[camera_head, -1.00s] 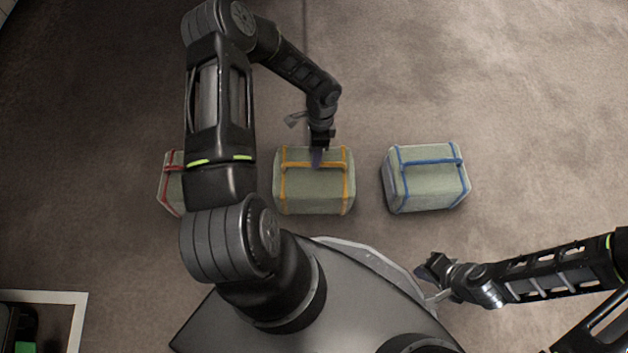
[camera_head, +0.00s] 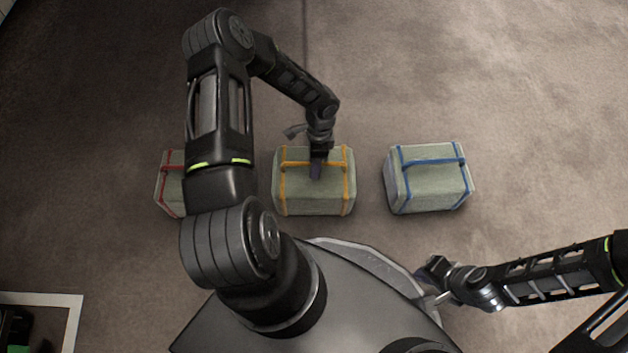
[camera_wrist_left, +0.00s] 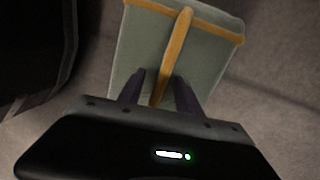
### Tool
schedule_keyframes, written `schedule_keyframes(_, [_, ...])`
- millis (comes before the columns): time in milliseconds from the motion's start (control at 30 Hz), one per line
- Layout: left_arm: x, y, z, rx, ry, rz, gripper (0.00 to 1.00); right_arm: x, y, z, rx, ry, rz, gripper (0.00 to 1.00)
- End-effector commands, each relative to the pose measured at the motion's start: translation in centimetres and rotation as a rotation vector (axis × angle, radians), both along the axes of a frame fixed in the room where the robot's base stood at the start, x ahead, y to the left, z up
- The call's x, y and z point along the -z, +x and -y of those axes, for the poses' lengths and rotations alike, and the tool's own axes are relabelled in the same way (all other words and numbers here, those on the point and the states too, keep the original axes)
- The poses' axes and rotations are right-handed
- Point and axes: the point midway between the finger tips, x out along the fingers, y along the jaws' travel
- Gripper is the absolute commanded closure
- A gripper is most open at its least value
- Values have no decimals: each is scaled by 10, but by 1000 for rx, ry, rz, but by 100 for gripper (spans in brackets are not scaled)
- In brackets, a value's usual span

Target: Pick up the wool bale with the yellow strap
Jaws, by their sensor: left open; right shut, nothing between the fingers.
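The wool bale with the yellow strap (camera_head: 315,201) is a grey-green block on the floor, in the middle of a row of bales in the head view. My left gripper (camera_head: 316,170) is over its top, at the raised yellow strap. In the left wrist view the bale (camera_wrist_left: 142,50) fills the upper middle. The open fingers of my left gripper (camera_wrist_left: 158,90) stand on either side of the yellow strap (camera_wrist_left: 172,58), apart from it. Whether the fingertips touch the bale I cannot tell. My right gripper (camera_head: 432,272) is shut and empty, low at the right, away from the bales.
A bale with a blue strap (camera_head: 430,190) stands to the right, with a gap of floor between. A bale with a red strap (camera_head: 171,190) stands to the left, partly hidden by my left arm. A white-edged frame (camera_head: 70,320) is at the lower left. The floor beyond the bales is clear.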

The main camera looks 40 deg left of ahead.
Motion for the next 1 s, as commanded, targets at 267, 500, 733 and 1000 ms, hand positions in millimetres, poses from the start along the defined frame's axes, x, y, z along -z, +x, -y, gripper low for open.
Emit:
schedule_keyframes(267, [0,0,0,0,0,0,68,0,0,0,0,0,0,100])
schedule_keyframes(500, [0,0,0,0,0,0,87,0,0,0,0,0,0,100])
schedule_keyframes(733, [0,0,0,0,0,0,100,0,0,0,0,0,0,100])
schedule_keyframes(1000, [0,0,0,-1,0,0,100,0,0,0,0,0,0,100])
